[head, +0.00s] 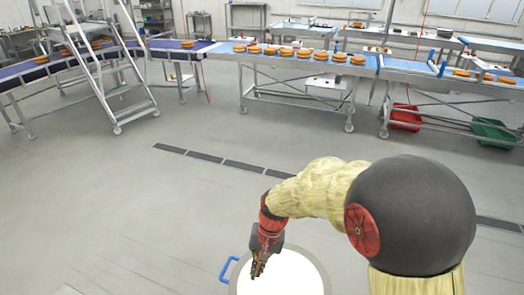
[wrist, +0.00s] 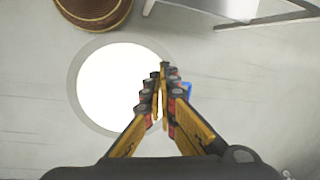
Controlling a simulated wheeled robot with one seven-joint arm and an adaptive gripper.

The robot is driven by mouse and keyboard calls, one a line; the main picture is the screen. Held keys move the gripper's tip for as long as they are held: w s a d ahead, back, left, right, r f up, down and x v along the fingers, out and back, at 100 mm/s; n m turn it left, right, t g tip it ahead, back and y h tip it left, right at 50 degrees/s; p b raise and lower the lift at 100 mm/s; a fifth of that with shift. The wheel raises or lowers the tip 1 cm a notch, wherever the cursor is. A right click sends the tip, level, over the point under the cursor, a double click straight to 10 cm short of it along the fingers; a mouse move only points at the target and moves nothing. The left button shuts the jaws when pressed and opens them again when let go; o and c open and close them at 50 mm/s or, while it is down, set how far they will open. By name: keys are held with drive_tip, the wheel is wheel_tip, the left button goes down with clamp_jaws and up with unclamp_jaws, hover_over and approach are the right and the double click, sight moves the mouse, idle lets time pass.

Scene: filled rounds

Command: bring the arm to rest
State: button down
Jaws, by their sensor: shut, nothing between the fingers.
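My gripper (head: 258,268) hangs at the end of my arm in the lower middle of the head view, fingers pointing down. It is above a round white-topped thing with a grey rim (head: 322,268) and a blue handle (head: 226,268). In the wrist view my gripper (wrist: 163,80) has its fingertips together, with nothing between them. The round white surface (wrist: 110,85) shows to the left of and behind the fingers there. The lower part of the round thing is cut off by the head view's edge.
Conveyor tables (head: 290,62) with several round orange-brown items stand along the back. A metal ladder (head: 105,65) is at the left. Red (head: 406,117) and green (head: 490,132) bins sit under the right table. A brown round object (wrist: 92,10) is at the wrist view's top. The middle floor is clear.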

drive_tip(key=s+d+r+t+h+b, duration=0.1)
drive_tip(key=s+d+r+t+b, duration=0.1)
drive_tip(key=s+d+r, duration=0.6)
drive_tip(key=s+d+r+n+t+h+b, duration=0.1)
drive_tip(key=s+d+r+t, duration=0.4)
drive_tip(key=d+r, duration=0.6)
drive_tip(key=s+d+b, duration=0.1)
drive_tip(key=s, duration=0.1)
drive_tip(key=shift+s+d+n, duration=0.25)
drive_tip(key=shift+s+n, duration=0.05)
drive_tip(key=shift+s, duration=0.05)
